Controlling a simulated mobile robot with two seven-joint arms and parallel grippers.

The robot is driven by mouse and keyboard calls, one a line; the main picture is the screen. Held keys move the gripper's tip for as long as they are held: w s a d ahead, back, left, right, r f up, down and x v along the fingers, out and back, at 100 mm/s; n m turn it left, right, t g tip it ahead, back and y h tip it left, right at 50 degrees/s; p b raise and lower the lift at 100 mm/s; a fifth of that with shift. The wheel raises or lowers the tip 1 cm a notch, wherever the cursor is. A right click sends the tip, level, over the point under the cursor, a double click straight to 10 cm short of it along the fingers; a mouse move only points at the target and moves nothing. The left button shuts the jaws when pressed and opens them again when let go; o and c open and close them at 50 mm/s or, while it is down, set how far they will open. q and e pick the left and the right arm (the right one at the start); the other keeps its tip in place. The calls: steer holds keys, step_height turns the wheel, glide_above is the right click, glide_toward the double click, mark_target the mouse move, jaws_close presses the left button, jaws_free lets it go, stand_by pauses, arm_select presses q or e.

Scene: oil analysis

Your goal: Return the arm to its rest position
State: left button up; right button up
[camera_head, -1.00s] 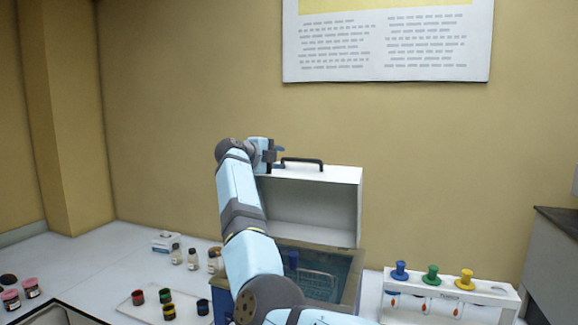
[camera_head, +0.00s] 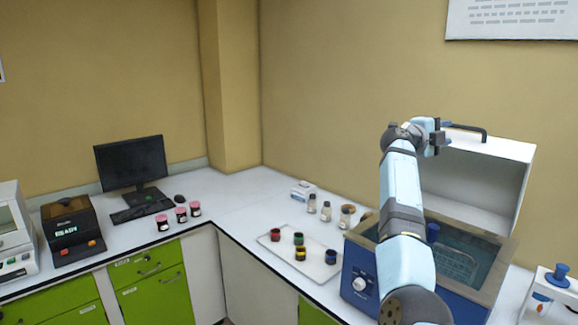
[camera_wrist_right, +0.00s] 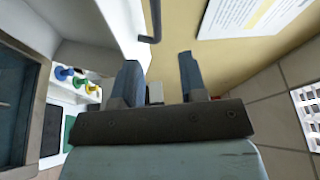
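My right arm (camera_head: 402,200) reaches up in front of the blue water bath (camera_head: 362,270). The right gripper (camera_head: 442,135) is at the left end of the bath's raised white lid (camera_head: 485,170), close to its dark handle (camera_head: 465,130). In the right wrist view, the gripper's two fingers (camera_wrist_right: 160,85) stand apart with nothing between them, and the lid handle (camera_wrist_right: 155,20) is just beyond the left finger. A blue-capped item (camera_head: 433,232) stands in the open bath. My left gripper is not in view.
A white tray (camera_head: 270,240) with several coloured jars lies left of the bath, with small bottles (camera_head: 326,211) behind it. Pink-lidded jars (camera_head: 181,214), a monitor (camera_head: 132,162) and a dark device (camera_head: 72,230) stand further left. A white rack (camera_head: 535,300) is at the right edge.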

steer(key=s+a+f+n+t+y, duration=0.3)
steer(key=s+a+f+n+y, duration=0.2)
steer(key=s+f+n+y, duration=0.45)
steer(key=s+a+f+n+t+y, duration=0.35)
steer(key=s+f+n, duration=0.35)
steer(key=f+n, duration=0.55)
steer(key=s+a+f+n+t+y, duration=0.2)
steer(key=s+a+f+n+y, duration=0.55)
steer(key=f, duration=0.55)
steer(key=s+f+n+g+h, duration=0.1)
steer(key=s+f+g, duration=0.25)
steer(key=s, duration=0.75)
steer(key=s+a+f+n+g+h, duration=0.1)
steer(key=s+f+g, duration=0.25)
steer(key=s, duration=0.85)
steer(key=s+f+n+g+h, duration=0.1)
steer(key=s+f+g, duration=0.3)
steer(key=s, duration=0.7)
steer(key=w+a+f+t+y, duration=0.1)
steer(key=w+a+f+t, duration=0.2)
steer(key=f, duration=0.3)
steer(key=w+a+f+t+y, duration=0.2)
steer(key=w+a+f+t, duration=0.1)
steer(key=f, duration=0.3)
steer(key=shift+a+f+n+t, duration=0.15)
steer(key=shift+n+t, duration=0.2)
steer(key=shift+n, duration=0.1)
